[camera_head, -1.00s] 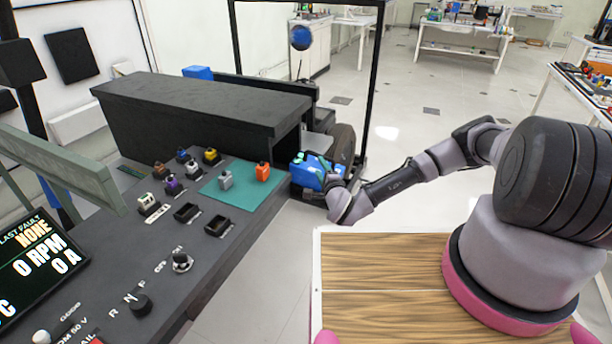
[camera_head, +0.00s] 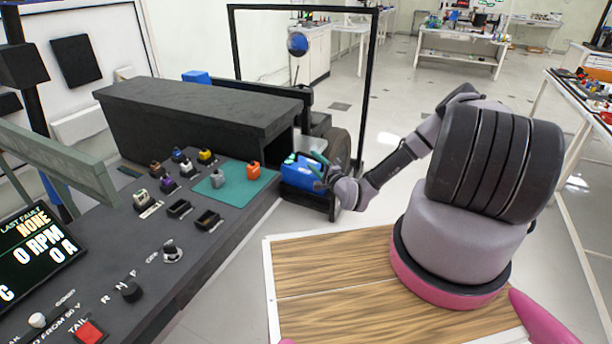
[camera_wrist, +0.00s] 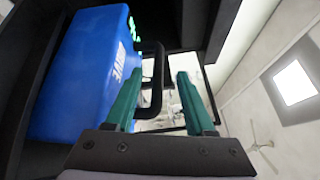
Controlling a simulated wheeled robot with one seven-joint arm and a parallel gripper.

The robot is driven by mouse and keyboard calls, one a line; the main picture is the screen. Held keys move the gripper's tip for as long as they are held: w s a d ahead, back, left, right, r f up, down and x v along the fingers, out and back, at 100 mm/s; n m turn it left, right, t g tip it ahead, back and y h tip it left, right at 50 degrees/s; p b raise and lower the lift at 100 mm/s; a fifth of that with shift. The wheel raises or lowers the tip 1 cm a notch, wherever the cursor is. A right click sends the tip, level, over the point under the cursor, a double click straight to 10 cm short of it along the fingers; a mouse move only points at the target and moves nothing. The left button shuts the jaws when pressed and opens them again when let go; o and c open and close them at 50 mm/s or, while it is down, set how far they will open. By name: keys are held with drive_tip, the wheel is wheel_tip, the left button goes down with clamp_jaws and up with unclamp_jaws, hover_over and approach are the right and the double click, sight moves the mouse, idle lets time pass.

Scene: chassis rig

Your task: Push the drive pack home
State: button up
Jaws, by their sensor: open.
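The blue drive pack (camera_head: 299,174) sits in a dark tray at the open right end of the black bench housing. In the wrist view the drive pack (camera_wrist: 88,75) fills the left side, with white lettering on its face. Its black handle (camera_wrist: 154,82) stands out from that face. My gripper (camera_wrist: 160,76) is open, with its green fingers on either side of the handle in the picture; whether they touch it I cannot tell. In the head view my gripper (camera_head: 324,170) is at the pack's right side and hides part of it.
The black housing (camera_head: 205,105) stands left of the pack. A black frame (camera_head: 372,90) rises behind my arm.

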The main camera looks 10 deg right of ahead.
sight(309, 157)
drive_tip(key=x, duration=0.5)
drive_tip(key=shift+w+f, duration=0.15)
drive_tip(key=shift+c, duration=0.2)
clamp_jaws()
idle(1.0)
